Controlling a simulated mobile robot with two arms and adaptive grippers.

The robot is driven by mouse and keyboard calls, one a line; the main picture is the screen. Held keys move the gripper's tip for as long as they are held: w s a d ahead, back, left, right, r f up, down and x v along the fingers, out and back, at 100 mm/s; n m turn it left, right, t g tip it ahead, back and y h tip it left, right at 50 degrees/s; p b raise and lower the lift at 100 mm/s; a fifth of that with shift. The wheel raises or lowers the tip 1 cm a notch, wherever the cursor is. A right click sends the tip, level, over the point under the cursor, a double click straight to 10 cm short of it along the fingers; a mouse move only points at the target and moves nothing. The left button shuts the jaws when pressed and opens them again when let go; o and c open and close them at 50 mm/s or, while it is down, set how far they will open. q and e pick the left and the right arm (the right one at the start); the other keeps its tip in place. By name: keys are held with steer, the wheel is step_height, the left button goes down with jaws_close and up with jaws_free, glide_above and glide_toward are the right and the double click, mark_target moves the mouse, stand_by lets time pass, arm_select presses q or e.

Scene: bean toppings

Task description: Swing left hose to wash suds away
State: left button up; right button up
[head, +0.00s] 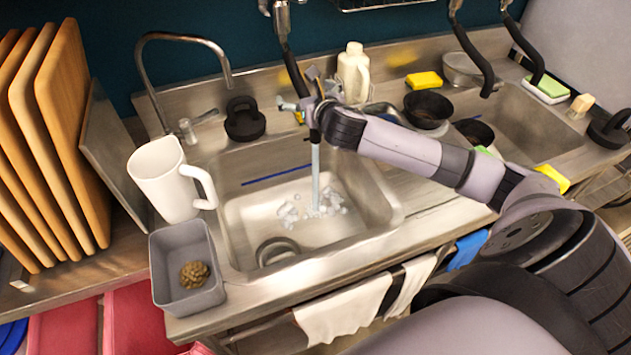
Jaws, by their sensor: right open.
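The left hose (285,46) is black and hangs from a metal pipe at the back wall, down behind my right gripper. My right gripper (305,92) is open at the hose's lower end, above the left sink. The nozzle is mostly hidden by it, and I cannot tell whether the fingers touch the hose. A stream of water (315,175) falls straight down into the left sink (250,215). White suds (290,215) lie in clumps on the basin floor around where the water lands. My left gripper is not in view.
A white pitcher (160,180) and a grey bin (165,265) with a brown scrubber stand left of the sink. A curved faucet (145,70) and a cream jug (353,72) stand behind. Black pans (428,108) and a second sink (535,130) are at right.

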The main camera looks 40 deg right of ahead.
steer(key=shift+w+f, duration=0.1)
steer(key=shift+w, duration=0.25)
arm_select(q)
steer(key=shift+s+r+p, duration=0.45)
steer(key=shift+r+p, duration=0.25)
steer(key=shift+p, duration=0.05)
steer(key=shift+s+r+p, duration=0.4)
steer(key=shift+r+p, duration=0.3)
arm_select(e)
steer(key=w+a, duration=0.2)
steer(key=a, duration=0.3)
steer(key=shift+w+a, duration=0.25)
steer(key=shift+a, duration=0.15)
arm_select(q)
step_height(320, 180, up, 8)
steer(key=p, duration=0.8)
arm_select(e)
steer(key=a+v, duration=0.2)
steer(key=v, duration=0.6)
